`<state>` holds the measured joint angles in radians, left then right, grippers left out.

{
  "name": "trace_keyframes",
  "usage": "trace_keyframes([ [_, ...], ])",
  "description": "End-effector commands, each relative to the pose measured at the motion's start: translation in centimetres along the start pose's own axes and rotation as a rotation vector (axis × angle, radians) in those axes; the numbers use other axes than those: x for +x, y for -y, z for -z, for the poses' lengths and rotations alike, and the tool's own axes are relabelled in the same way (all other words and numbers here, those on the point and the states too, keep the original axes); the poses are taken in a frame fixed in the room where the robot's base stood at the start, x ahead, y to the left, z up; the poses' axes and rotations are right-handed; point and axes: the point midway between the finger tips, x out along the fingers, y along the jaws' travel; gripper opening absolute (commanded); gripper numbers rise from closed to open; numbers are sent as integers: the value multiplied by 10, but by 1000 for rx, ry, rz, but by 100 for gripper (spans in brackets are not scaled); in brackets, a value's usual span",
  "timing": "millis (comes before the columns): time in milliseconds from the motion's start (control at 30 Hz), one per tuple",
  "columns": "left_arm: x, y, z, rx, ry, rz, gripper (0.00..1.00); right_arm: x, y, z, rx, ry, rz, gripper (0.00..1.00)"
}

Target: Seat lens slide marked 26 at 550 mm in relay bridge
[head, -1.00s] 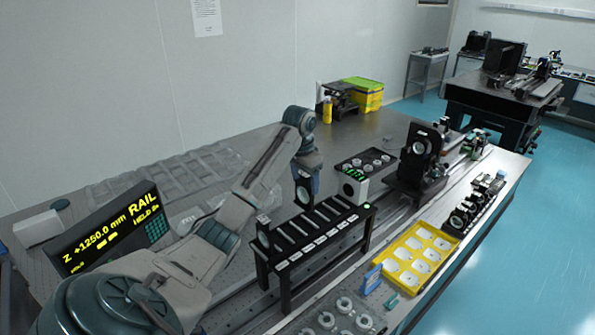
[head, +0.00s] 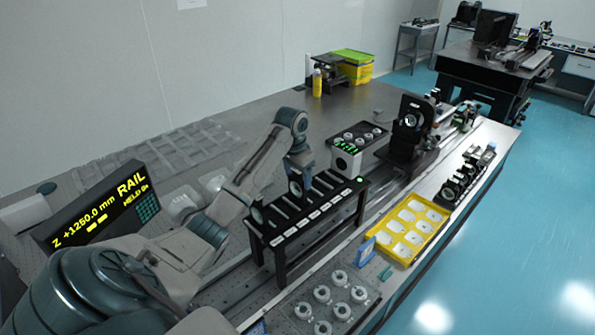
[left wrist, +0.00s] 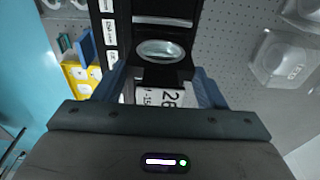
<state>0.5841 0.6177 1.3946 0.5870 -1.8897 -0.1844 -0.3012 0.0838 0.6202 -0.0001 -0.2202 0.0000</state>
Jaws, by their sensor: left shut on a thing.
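My left gripper (head: 299,172) is shut on a lens slide (head: 295,188), a dark upright plate with a round lens. My right gripper is out of view.
A display (head: 105,212) reads Z +1250.0 mm, RAIL HELD. A white box with green digits (head: 346,158) stands by the bridge's right end. A yellow tray (head: 378,250) and clear holders with rings (head: 330,300) lie in front. Black optics (head: 410,130) stand farther right.

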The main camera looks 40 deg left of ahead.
Motion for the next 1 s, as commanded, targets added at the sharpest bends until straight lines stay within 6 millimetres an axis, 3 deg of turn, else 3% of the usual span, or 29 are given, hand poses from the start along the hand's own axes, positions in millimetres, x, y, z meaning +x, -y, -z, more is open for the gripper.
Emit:
trace_keyframes([
  [867, 8, 0, 0, -1, -1, 1, 23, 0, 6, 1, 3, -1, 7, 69],
  [900, 8, 1, 0, -1, -2, 1, 71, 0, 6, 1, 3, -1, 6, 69],
  [1000, 8, 1, 0, -1, -1, 1, 90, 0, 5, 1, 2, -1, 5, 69],
])
